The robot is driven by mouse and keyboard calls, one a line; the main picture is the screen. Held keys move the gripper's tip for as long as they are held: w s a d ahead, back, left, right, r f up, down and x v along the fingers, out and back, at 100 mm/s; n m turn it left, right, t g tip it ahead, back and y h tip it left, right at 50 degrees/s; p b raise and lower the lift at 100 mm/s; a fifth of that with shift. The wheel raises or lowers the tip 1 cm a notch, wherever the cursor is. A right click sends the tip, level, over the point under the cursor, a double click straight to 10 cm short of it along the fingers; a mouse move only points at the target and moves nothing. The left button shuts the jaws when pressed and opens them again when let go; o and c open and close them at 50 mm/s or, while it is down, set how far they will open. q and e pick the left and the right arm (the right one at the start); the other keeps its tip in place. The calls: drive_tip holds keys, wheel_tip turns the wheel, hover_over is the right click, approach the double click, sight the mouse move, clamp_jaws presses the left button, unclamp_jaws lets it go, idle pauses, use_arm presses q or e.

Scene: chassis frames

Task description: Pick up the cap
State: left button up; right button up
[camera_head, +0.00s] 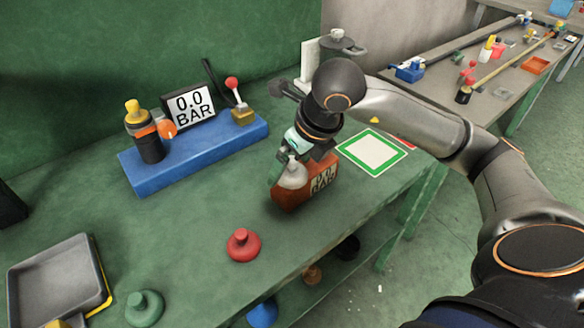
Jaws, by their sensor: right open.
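My right gripper (297,168) points down over the green table, with its open fingers around or just beside a pale grey, rounded cap-like piece (292,176). That piece is at an orange-brown box (290,197) with a "0.0 BAR" display; whether the fingers touch it I cannot tell. A red cap-like piece with a knob (243,245) stands on the table, nearer the front edge and apart from the gripper. A similar green piece (145,308) stands at the lower left. Which of these is the task's cap is not clear. My left gripper is out of view.
A blue base (195,157) at the back carries a pressure display (190,105), a black-and-orange bottle and a red-knobbed lever. A grey tray (57,278) lies at the left. A green-framed white mat (372,152) lies right of the box. The table's middle left is clear.

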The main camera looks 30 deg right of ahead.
drive_tip(key=c, duration=1.4)
drive_tip(key=shift+r, duration=0.15)
